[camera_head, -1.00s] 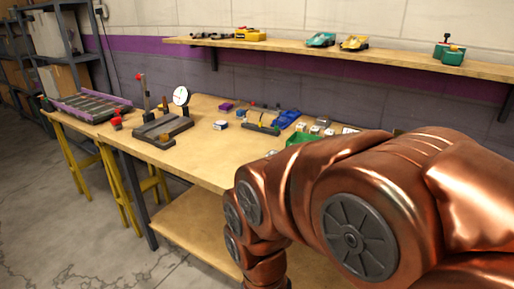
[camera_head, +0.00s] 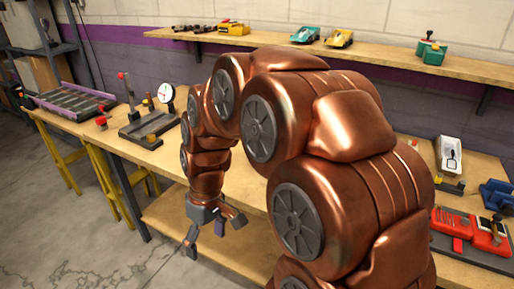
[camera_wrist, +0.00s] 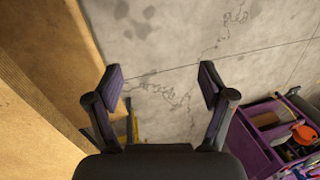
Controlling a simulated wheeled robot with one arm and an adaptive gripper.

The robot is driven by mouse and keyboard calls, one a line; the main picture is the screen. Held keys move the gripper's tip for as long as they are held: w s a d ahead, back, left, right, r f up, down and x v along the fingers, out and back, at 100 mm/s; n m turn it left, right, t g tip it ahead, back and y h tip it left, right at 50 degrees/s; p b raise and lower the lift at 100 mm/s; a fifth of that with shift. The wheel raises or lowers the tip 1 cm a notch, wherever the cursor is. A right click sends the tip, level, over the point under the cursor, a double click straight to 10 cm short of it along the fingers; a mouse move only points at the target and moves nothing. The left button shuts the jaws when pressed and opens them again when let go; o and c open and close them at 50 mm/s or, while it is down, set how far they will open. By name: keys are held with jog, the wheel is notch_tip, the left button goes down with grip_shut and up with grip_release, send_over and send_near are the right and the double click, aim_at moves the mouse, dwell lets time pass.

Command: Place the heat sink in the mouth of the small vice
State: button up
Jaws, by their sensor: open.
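My gripper (camera_head: 214,230) hangs in front of the bench's front edge, above the lower shelf level, pointing down. In the wrist view my gripper (camera_wrist: 161,80) is open, with nothing between its fingers and bare floor beyond. I cannot make out the heat sink in either view; my arm hides the middle of the bench. A small blue device (camera_head: 497,196) at the right edge of the head view may be the small vice, but it is cut off and I cannot tell.
The bench (camera_head: 160,160) carries a dial gauge stand (camera_head: 166,94) and a purple-edged tray (camera_head: 75,103) at left. A white object (camera_head: 449,155) and a red device (camera_head: 468,232) are at right. A purple bin (camera_wrist: 270,130) shows in the wrist view.

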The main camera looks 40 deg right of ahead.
jog(key=w+d+r+t+p, duration=0.1)
jog(key=w+d+p, duration=0.1)
jog(key=d, duration=0.3)
jog(key=w+d+r+t+p, duration=0.1)
jog(key=w+d+r+p, duration=0.1)
jog(key=w+d, duration=0.3)
jog(key=w+d+r+t+p, duration=0.1)
jog(key=w+d+r+p, duration=0.1)
jog(key=d, duration=0.4)
jog(key=shift+w+d+r+n+y+p, duration=0.1)
jog(key=shift+w+n+y+p, duration=0.15)
jog(key=shift+w, duration=0.3)
jog(key=shift+w+d+r+n+y+p, duration=0.1)
jog(key=shift+w+n+p, duration=0.05)
jog(key=shift+w+p, duration=0.3)
jog(key=d+p, duration=0.1)
jog(key=d, duration=0.4)
jog(key=d+t+h+p, duration=0.1)
jog(key=d+p, duration=0.1)
jog(key=d, duration=0.4)
jog(key=d+t+p, duration=0.1)
jog(key=d, duration=0.5)
jog(key=shift+w+d+h+p, duration=0.2)
jog(key=shift+w+h+p, duration=0.05)
jog(key=shift+w+p, duration=0.15)
jog(key=shift+p+x, duration=1.4)
jog(key=shift+x, duration=2.25)
jog(key=shift+w+a, duration=0.1)
jog(key=shift+w, duration=0.05)
